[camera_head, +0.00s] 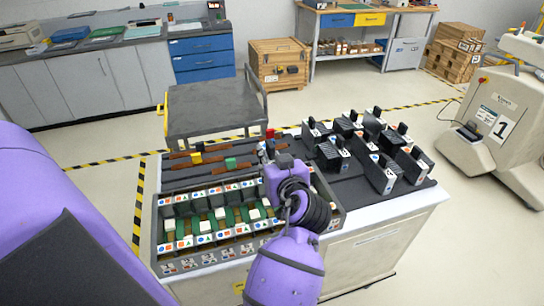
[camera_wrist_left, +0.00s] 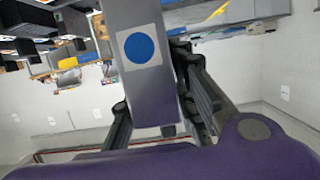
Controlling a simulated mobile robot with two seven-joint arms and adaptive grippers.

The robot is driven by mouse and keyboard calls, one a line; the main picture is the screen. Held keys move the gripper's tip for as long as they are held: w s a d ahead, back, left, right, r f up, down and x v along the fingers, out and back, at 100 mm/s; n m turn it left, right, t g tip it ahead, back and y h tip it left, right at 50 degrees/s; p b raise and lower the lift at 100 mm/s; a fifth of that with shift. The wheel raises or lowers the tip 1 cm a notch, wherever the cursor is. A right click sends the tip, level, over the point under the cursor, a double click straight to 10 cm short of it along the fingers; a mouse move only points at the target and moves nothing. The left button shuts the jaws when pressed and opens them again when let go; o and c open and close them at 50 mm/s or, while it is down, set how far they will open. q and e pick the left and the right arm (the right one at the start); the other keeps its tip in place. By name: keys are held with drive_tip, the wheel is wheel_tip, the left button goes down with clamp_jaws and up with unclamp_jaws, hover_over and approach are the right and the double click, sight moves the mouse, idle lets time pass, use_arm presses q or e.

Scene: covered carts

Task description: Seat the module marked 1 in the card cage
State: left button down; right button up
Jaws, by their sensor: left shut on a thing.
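The card cage (camera_head: 163,258) is a long grey rack at the left front of the cart, with green slots inside and small coloured symbols along its rails. My left gripper (camera_head: 283,162) is above the cart, behind the cage's right end. In the left wrist view my left gripper (camera_wrist_left: 160,118) is shut on a grey module (camera_wrist_left: 146,90) with a blue disc on a white label. Several black modules with white labelled faces (camera_head: 385,176) stand on the dark mat at the right. I cannot read which module is marked 1. My right gripper is out of view.
Red-brown strips with coloured blocks (camera_head: 205,157) lie behind the cage. A dark trolley (camera_head: 210,105) stands behind the cart. A white machine with a large 1 (camera_head: 503,127) is at the right. The dark mat (camera_head: 345,215) has bare room in front of the modules.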

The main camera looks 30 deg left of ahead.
use_arm(q)
drive_tip(key=shift+f+b, duration=0.65)
drive_tip(key=shift+f, duration=0.75)
drive_tip(key=shift+f+b, duration=0.65)
drive_tip(key=shift+f, duration=0.45)
drive_tip(key=shift+f+b, duration=0.65)
drive_tip(key=shift+f, duration=0.5)
wheel_tip(320, 180, down, 6)
drive_tip(key=b, duration=0.4)
drive_tip(key=shift+f, duration=0.1)
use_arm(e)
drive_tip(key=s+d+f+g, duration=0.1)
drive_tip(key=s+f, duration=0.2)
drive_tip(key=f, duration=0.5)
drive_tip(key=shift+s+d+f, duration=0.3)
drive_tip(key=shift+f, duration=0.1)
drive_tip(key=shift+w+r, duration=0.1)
